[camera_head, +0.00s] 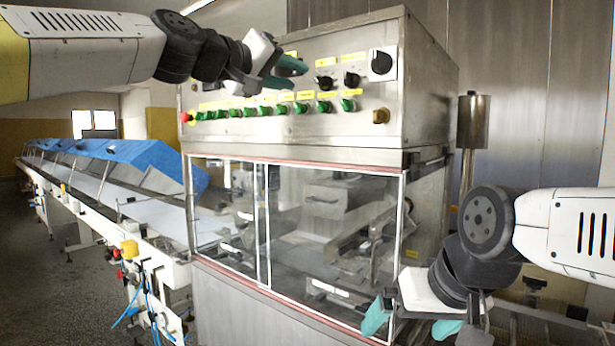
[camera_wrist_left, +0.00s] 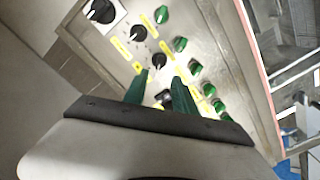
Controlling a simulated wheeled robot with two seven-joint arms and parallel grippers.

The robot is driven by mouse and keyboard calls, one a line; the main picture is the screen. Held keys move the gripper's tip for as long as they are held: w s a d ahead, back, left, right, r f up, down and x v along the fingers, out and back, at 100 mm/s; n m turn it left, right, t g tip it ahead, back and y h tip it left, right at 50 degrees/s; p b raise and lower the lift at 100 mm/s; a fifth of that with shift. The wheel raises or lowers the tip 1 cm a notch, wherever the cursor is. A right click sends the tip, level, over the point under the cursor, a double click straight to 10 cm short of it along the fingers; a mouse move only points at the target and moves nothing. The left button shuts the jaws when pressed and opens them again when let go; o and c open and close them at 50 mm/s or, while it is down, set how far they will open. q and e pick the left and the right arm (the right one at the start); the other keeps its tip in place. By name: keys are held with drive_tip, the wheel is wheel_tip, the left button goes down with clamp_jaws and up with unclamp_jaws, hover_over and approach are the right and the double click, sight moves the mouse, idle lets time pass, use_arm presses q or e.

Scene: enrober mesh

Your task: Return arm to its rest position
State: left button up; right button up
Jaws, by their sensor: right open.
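My left gripper (camera_head: 287,73) is in front of the upper control panel (camera_head: 290,125) of the steel machine, its teal fingers pointing right. In the left wrist view my left gripper (camera_wrist_left: 160,80) has its fingers apart, with a black switch (camera_wrist_left: 163,98) on the panel visible between them. I cannot tell whether a finger touches the panel. No held object shows. My right gripper (camera_head: 410,322) is low at the right, in front of the machine's lower right corner. Its teal fingers are wide apart and empty.
The panel carries a row of green knobs (camera_head: 324,105), black knobs (camera_head: 351,79), a large black dial (camera_head: 381,62) and a red button (camera_head: 185,117). Below are glazed doors (camera_head: 330,230). A conveyor with blue covers (camera_head: 150,160) runs off left. A steel cylinder (camera_head: 473,120) stands right.

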use_arm(q)
drive_tip(key=s+a+f+g+y, duration=0.2)
drive_tip(key=s+f, duration=0.4)
drive_tip(key=f, duration=0.7)
drive_tip(key=s+a+f+m+g+y, duration=0.1)
drive_tip(key=s+a+f+g+y, duration=0.2)
drive_tip(key=s+f, duration=0.4)
drive_tip(key=s+a+f+g+y, duration=0.3)
drive_tip(key=s+f, duration=0.4)
drive_tip(key=f, duration=1.3)
drive_tip(key=shift+a+f, duration=0.2)
drive_tip(key=shift+a, duration=0.35)
